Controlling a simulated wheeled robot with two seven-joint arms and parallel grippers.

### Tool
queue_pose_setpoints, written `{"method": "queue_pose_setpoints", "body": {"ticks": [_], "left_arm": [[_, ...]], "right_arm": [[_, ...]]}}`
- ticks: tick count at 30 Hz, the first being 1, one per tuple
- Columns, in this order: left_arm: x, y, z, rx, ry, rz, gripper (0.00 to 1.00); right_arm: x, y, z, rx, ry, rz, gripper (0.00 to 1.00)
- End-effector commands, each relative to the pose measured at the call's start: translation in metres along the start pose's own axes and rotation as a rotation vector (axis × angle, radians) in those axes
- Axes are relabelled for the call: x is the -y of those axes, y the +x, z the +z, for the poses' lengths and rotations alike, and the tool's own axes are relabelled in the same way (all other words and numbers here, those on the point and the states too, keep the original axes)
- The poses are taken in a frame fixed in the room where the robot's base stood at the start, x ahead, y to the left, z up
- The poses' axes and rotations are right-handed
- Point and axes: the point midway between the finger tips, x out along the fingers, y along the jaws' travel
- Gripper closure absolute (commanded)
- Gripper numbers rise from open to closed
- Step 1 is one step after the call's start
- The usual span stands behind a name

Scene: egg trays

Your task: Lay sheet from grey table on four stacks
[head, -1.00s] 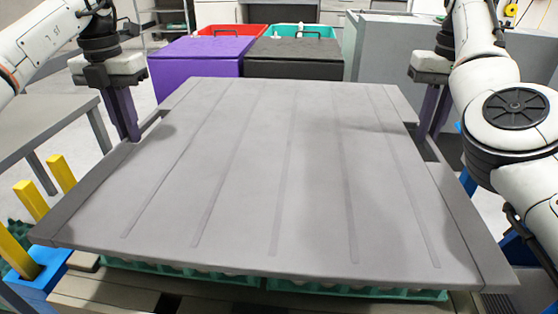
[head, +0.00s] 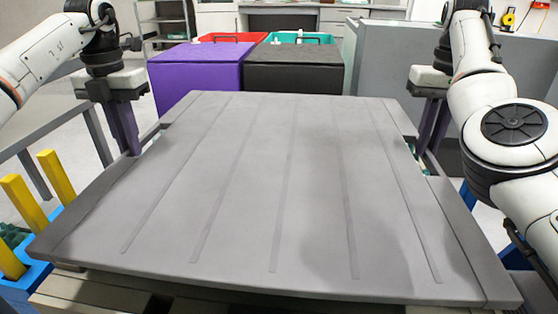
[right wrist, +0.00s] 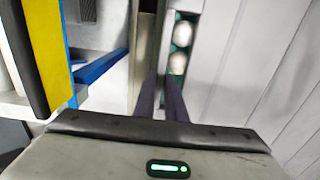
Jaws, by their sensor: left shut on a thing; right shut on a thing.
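A large grey ribbed sheet (head: 265,185) spans the middle of the head view, roughly level. My left gripper (head: 130,148) is shut on its left edge, and my right gripper (head: 428,145) is shut on its right edge. The right gripper's dark fingers (right wrist: 164,100) show in the right wrist view beside the pale sheet (right wrist: 250,60). The stacks are almost wholly hidden under the sheet in the head view. The right wrist view shows a strip of green tray (right wrist: 178,64) with white eggs at the sheet's edge. Whether the sheet touches the stacks is hidden.
Wooden slats (head: 95,292) lie under the sheet's front edge. Blue-and-yellow posts (head: 25,202) stand at the left, near a grey table (head: 45,125). A purple box (head: 200,75) and a black box (head: 295,70) stand behind the sheet.

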Motion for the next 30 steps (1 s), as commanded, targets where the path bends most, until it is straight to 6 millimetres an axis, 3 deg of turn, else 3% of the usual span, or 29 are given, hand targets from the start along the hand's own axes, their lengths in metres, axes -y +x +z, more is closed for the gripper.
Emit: {"method": "queue_pose_setpoints", "body": {"ticks": [1, 4, 17, 23, 30], "left_arm": [[-0.002, 0.002, 0.0, 0.0, -0.003, 0.003, 0.86], [-0.002, 0.001, 0.0, 0.0, -0.003, 0.002, 0.71], [0.0, -0.004, 0.0, 0.0, 0.0, 0.0, 0.71], [0.0, -0.022, 0.0, 0.0, 0.0, 0.0, 0.71], [0.0, -0.057, 0.0, 0.0, 0.0, 0.0, 0.71]], "right_arm": [[-0.002, 0.001, 0.0, -0.002, 0.003, 0.003, 0.86], [-0.001, 0.0, 0.0, -0.001, 0.003, 0.002, 0.71], [0.0, -0.004, 0.0, 0.0, 0.0, 0.0, 0.71], [0.0, -0.022, 0.0, 0.0, 0.0, 0.0, 0.71], [0.0, -0.057, 0.0, 0.0, 0.0, 0.0, 0.71]]}}
